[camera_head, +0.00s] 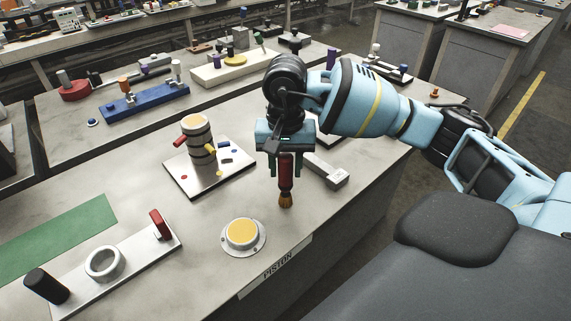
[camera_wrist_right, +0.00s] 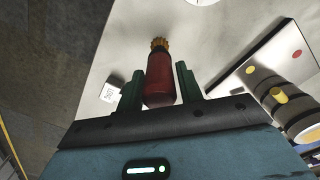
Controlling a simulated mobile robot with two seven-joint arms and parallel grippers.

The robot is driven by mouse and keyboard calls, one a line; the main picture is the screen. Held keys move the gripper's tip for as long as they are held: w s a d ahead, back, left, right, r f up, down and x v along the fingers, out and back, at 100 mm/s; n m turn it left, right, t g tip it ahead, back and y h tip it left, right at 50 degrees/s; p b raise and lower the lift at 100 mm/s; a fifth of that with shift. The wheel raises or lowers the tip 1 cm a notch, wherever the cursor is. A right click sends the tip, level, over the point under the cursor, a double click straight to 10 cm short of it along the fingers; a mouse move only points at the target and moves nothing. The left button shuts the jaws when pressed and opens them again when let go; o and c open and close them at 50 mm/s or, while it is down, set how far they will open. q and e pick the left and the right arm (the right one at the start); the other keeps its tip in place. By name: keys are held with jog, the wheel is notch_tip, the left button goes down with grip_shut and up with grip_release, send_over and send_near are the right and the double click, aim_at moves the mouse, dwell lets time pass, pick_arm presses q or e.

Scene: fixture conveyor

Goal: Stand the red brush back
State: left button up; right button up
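The red brush (camera_head: 286,172) is upright with its tan bristles pointing down, near the front edge of the grey bench. My right gripper (camera_head: 286,168) points down with its fingers on both sides of the red handle and appears shut on it. In the right wrist view the brush (camera_wrist_right: 160,80) lies between the two dark green fingers (camera_wrist_right: 160,88), bristles away from the camera. I cannot tell whether the bristles touch the bench. My left gripper is not in view.
A round white dish with a yellow top (camera_head: 242,233) is left of the brush. A plate with a banded cylinder (camera_head: 199,150) is behind it. A grey metal block (camera_head: 326,172) lies close at right. A tray with a ring (camera_head: 104,264) and green mat (camera_head: 58,241) are at left.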

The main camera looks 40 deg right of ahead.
jog(key=o, duration=0.5)
jog(key=shift+r, duration=3.9)
